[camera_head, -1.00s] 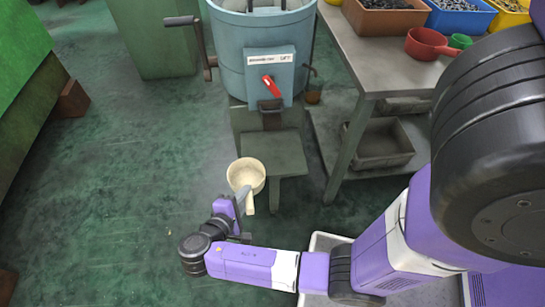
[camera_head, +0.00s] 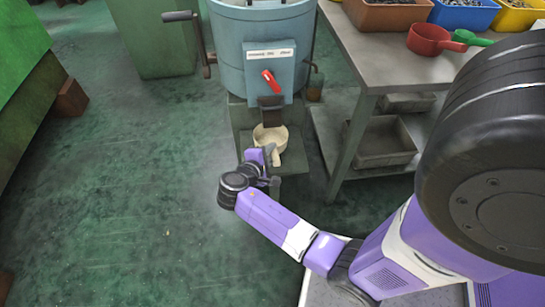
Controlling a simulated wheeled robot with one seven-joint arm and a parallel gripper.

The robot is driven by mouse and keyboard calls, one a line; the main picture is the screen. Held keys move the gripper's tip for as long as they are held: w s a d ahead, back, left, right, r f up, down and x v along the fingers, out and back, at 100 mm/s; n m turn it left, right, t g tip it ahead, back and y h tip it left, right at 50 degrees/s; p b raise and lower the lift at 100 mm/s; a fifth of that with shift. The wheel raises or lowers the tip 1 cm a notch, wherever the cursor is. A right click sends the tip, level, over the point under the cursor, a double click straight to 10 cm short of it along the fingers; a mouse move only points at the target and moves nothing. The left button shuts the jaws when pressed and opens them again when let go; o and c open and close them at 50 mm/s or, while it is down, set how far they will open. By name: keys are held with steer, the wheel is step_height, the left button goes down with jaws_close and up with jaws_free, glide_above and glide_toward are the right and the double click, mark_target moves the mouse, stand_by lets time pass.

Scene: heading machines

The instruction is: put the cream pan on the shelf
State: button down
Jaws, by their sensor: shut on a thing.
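The cream pan (camera_head: 269,136) is below the spout of the blue-grey drum machine, its open side facing up. My gripper (camera_head: 270,158) is at the pan's handle, on the near side, and is shut on it. The fingers are small and partly hidden by the purple wrist. Under the pan is a grey-green step (camera_head: 296,165) at the foot of the machine; I cannot tell whether the pan touches it. A lower shelf (camera_head: 330,135) lies under the workbench to the right and carries a grey tray.
The drum machine (camera_head: 262,45) has a red lever (camera_head: 270,80) and a side crank (camera_head: 185,17). The workbench (camera_head: 375,70) holds a red pan (camera_head: 428,39), a green pan (camera_head: 472,38) and bins. The grey tray (camera_head: 382,145) sits low. Floor at left is clear.

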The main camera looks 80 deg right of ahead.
steer(key=f+b, duration=0.1)
steer(key=d+f, duration=0.1)
steer(key=f, duration=0.1)
steer(key=shift+s+b, duration=0.1)
steer(key=shift+b, duration=0.25)
steer(key=shift+f, duration=0.25)
steer(key=shift+f, duration=0.1)
steer(key=c, duration=1.2)
jaws_free()
steer(key=shift+c, duration=0.2)
